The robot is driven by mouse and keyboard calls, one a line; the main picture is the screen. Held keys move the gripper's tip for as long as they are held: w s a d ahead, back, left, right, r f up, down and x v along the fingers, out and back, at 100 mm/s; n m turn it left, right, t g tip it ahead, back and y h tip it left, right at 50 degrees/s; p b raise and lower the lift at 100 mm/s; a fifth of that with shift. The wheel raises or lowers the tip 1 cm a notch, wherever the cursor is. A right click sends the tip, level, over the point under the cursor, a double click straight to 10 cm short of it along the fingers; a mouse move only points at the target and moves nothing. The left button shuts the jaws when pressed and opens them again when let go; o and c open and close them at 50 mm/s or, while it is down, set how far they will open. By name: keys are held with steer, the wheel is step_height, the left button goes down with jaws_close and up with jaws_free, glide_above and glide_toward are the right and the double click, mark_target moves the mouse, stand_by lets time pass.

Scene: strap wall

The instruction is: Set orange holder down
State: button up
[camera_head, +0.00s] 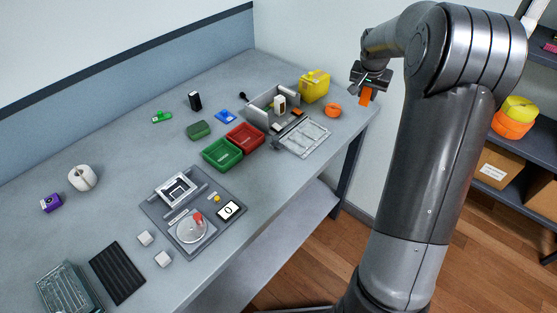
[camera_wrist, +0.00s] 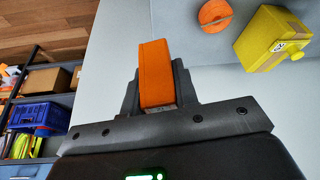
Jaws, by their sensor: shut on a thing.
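My gripper (camera_head: 369,82) is shut on the orange holder (camera_head: 365,97) and holds it in the air by the bench's far right corner. The orange holder also shows in the wrist view (camera_wrist: 156,72), upright between the two dark fingers. In the head view its lower end sticks out below the fingers. The grey bench (camera_head: 100,205) lies below and to the left of my gripper. I cannot tell the exact height of the holder above the bench.
An orange roll (camera_head: 333,110) and a yellow container (camera_head: 314,86) stand near the bench's right end. A grey open box (camera_head: 259,112) and a pale tray (camera_head: 303,138) are beside them. Red (camera_head: 245,137) and green (camera_head: 221,154) bins sit mid-bench. A shelf with cardboard boxes (camera_head: 497,166) stands right.

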steer(key=s+a+f+n+y, duration=0.15)
steer(key=s+a+n, duration=0.45)
steer(key=s+a, duration=1.1)
steer(key=shift+t+y, duration=0.25)
steer(key=shift+t, duration=0.15)
steer(key=w+a+f, duration=0.1)
steer(key=a+f, duration=0.1)
steer(key=a, duration=0.2)
steer(key=w+a+f, duration=0.2)
steer(key=a, duration=0.1)
steer(key=w+a+f, duration=0.1)
steer(key=a+f, duration=0.1)
steer(key=a, duration=0.2)
steer(key=shift+w+a+f, duration=0.1)
steer(key=shift+w+a, duration=0.2)
steer(key=shift+w+a+f, duration=0.1)
steer(key=shift+a+f, duration=0.05)
steer(key=shift+a, duration=0.05)
steer(key=shift+f, duration=2.05)
